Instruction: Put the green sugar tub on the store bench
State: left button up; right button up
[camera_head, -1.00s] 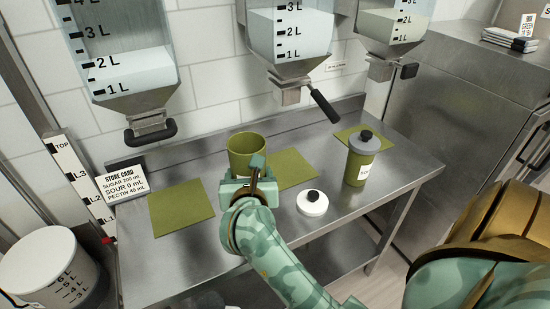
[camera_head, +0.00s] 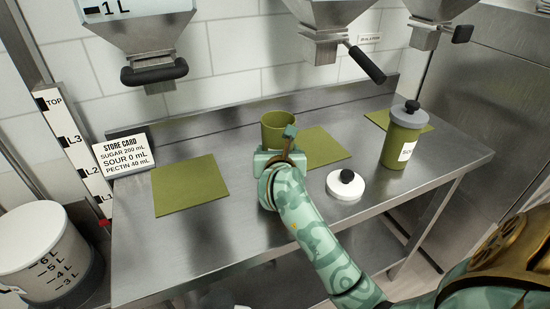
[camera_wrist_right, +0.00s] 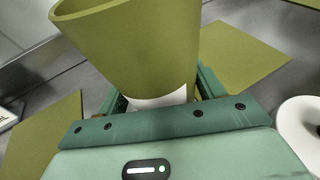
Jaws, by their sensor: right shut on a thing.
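The green tub (camera_head: 273,131) is open at the top, with no lid on it. My right gripper (camera_head: 280,156) is shut on it from the near side. In the right wrist view the tub (camera_wrist_right: 135,50) stands between the fingers (camera_wrist_right: 158,100), with a white label low on its side. I cannot tell whether its base touches the steel bench (camera_head: 240,235). A white lid with a black knob (camera_head: 344,186) lies on the bench to the right. My left gripper is not in view.
Green mats lie at left (camera_head: 190,186), middle (camera_head: 325,148) and back right (camera_head: 378,119). A green bottle with a grey cap (camera_head: 402,140) stands at right. A store card (camera_head: 125,154) stands at the back left. Hoppers with black handles (camera_head: 155,73) hang above. A white bucket (camera_head: 45,255) is at left.

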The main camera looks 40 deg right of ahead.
jog(key=shift+s+r, duration=0.1)
jog(key=o, duration=1)
jog(key=shift+f, duration=0.2)
jog(key=shift+c, duration=0.2)
jog(key=o, duration=0.4)
jog(key=shift+r, duration=0.1)
jog(key=shift+r, duration=0.2)
jog(key=p+v, duration=0.3)
jog(key=v, duration=0.9)
